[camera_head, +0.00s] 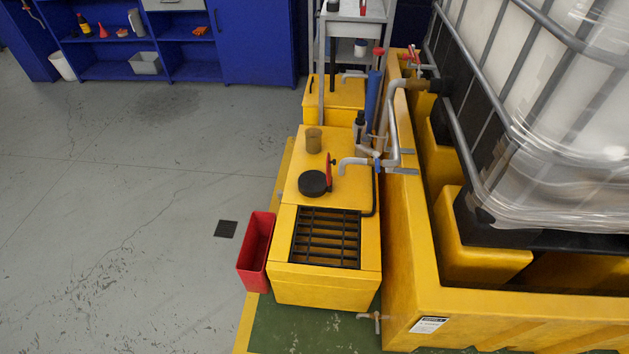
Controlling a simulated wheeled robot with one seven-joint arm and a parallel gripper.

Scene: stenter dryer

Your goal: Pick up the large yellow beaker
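A brownish-yellow, see-through beaker (313,141) stands upright on top of the yellow cabinet (338,151), toward its back left. It is the only beaker I can make out, and nothing touches it. My gripper is not in view.
A black round lid (312,184) and a red-handled valve (330,172) are in front of the beaker. A grey pipe (394,125) and a dark bottle (359,123) stand to its right. The grey floor (150,190) on the left is clear.

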